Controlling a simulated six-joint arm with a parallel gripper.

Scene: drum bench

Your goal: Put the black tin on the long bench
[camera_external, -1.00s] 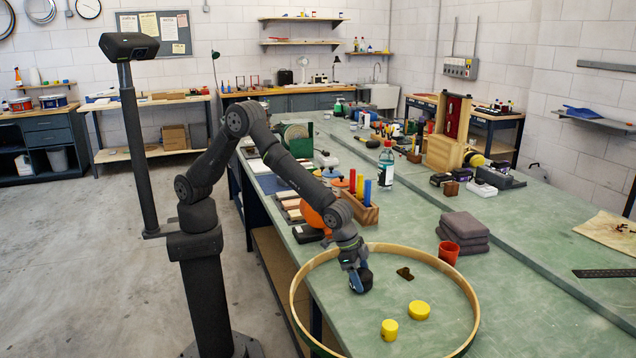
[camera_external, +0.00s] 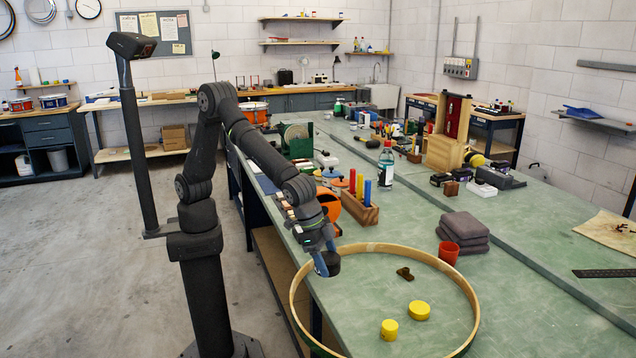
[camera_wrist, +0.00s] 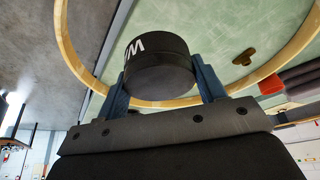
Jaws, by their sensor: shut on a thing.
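The black tin (camera_external: 328,263) is a short round tin held between the blue fingers of my gripper (camera_external: 322,262). In the wrist view the tin (camera_wrist: 160,72) shows white lettering on its side, and my gripper (camera_wrist: 163,92) has one finger on either side of it. In the external view the tin is raised near the left back rim of a large wooden hoop (camera_external: 478,318). The long bench (camera_external: 540,285) has a green top and runs from the front right to the back of the room.
Two yellow tins (camera_external: 419,310) and a brown piece (camera_external: 405,273) lie inside the hoop. A red cup (camera_external: 449,252) and folded grey cloths (camera_external: 463,228) sit behind its right side. A wooden block with coloured rods (camera_external: 362,208) stands behind my gripper.

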